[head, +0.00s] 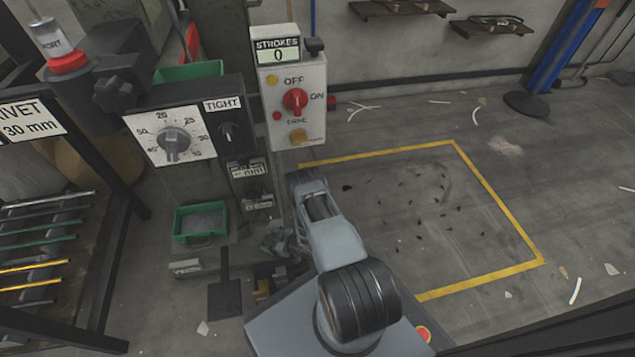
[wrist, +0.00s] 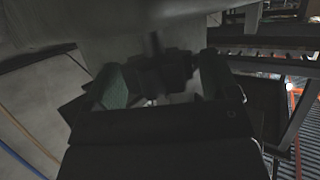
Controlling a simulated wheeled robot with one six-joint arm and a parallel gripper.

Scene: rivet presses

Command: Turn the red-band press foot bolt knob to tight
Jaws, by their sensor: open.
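A red band (head: 68,62) circles a cylinder at upper left. My arm reaches down beside the press base, and my gripper (head: 277,242) is low there, partly hidden by my arm. In the wrist view my gripper (wrist: 160,82) is open, its two greenish pads apart. A dark, blocky knob-like part (wrist: 168,68) shows between and beyond them; contact cannot be told. I cannot tell for sure that it is the foot bolt knob.
A control box (head: 295,100) with a red switch stands right of the dial panel. A green bin (head: 201,222) sits low on the press. A rack with rods (head: 35,245) is at left. The yellow-outlined floor (head: 400,200) at right is clear apart from small scraps.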

